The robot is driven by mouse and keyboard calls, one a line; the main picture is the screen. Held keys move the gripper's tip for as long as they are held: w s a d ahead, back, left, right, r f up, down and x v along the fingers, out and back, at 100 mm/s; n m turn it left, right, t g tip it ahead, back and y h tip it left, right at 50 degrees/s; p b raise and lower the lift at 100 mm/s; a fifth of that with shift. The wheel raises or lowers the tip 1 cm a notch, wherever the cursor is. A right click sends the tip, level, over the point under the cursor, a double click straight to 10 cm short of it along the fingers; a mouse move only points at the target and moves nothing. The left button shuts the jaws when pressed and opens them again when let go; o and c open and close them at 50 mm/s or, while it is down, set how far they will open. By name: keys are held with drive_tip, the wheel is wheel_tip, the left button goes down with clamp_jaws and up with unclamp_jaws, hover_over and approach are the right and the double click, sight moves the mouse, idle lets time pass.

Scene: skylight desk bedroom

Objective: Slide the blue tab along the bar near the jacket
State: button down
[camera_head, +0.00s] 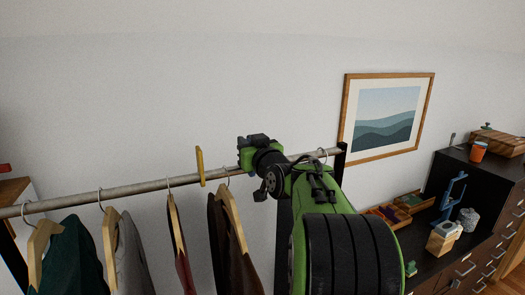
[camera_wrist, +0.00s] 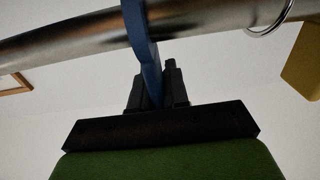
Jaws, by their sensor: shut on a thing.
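The blue tab (camera_wrist: 146,50) rises past the metal bar in the wrist view, its upper end cut off by the frame. My gripper (camera_wrist: 158,90) is shut on the tab's lower part, below the bar. In the head view, the bar (camera_head: 135,187) runs across above several hung garments, and my gripper (camera_head: 252,148) is at it, right of the yellow tab (camera_head: 200,166). A dark brown jacket (camera_head: 238,255) hangs on a wooden hanger just left of my arm.
A yellow tab (camera_wrist: 302,62) and a hanger hook (camera_wrist: 268,20) are to the right in the wrist view. Grey (camera_head: 130,250) and green (camera_head: 68,255) garments hang further left. A framed picture (camera_head: 347,115) hangs behind, and a dark dresser (camera_head: 470,175) stands right.

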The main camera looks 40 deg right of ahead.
drive_tip(key=shift+a+f, duration=0.1)
drive_tip(key=shift+d, duration=0.4)
drive_tip(key=c, duration=1.2)
unclamp_jaws()
drive_tip(key=shift+a, duration=0.1)
drive_tip(key=shift+s, duration=0.15)
drive_tip(key=b+v, duration=0.4)
drive_tip(key=v, duration=1.1)
drive_tip(key=shift+s+a+b, duration=0.25)
drive_tip(key=shift+b, duration=0.05)
